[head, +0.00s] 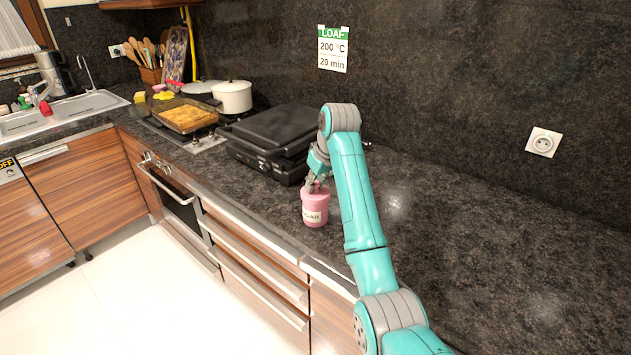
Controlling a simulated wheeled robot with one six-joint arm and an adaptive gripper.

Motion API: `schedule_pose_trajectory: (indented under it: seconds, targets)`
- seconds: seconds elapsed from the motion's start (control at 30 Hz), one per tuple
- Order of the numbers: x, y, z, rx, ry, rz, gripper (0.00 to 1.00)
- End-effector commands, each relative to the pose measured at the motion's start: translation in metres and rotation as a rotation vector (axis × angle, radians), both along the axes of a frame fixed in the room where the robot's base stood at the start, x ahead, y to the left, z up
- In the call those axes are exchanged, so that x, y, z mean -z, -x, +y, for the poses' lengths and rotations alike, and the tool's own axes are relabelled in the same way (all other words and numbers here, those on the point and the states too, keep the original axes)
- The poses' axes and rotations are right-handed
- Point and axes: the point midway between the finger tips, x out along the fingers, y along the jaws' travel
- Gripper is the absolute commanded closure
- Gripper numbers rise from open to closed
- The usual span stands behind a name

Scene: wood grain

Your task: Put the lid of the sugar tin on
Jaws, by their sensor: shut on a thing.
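A pink sugar tin (315,212) with a pale label stands upright on the dark counter near its front edge, in the middle of the head view. My gripper (316,187) is right above the tin, pointing down, and is shut on the lid at the tin's top. The fingers and my arm hide part of the lid, and I cannot tell whether it is seated on the rim or just above it.
A black grill appliance (273,142) stands close behind the tin. A tray of food (185,118) and a white pot (233,97) are on the hob to the left. The counter (480,240) to the right is clear. The counter's front edge is close to the tin.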

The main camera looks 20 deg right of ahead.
Motion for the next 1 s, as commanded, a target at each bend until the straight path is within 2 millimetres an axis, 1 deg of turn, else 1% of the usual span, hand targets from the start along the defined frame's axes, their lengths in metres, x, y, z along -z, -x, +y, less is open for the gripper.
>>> schedule_pose_trajectory:
  seconds: [0.43, 0.47, 0.5, 0.57, 0.87, 1.0]
  targets:
    - [0.007, 0.0, 0.0, 0.0, 0.0, 0.001, 1.0]
    - [0.007, 0.0, 0.0, 0.0, 0.0, 0.001, 0.71]
    - [0.007, 0.0, 0.0, 0.0, 0.0, 0.001, 0.61]
    - [0.007, 0.0, 0.0, 0.0, 0.0, 0.001, 0.47]
    - [0.006, 0.0, 0.0, 0.0, 0.0, 0.0, 0.47]
    - [-0.004, 0.0, 0.0, -0.001, 0.0, -0.001, 0.47]
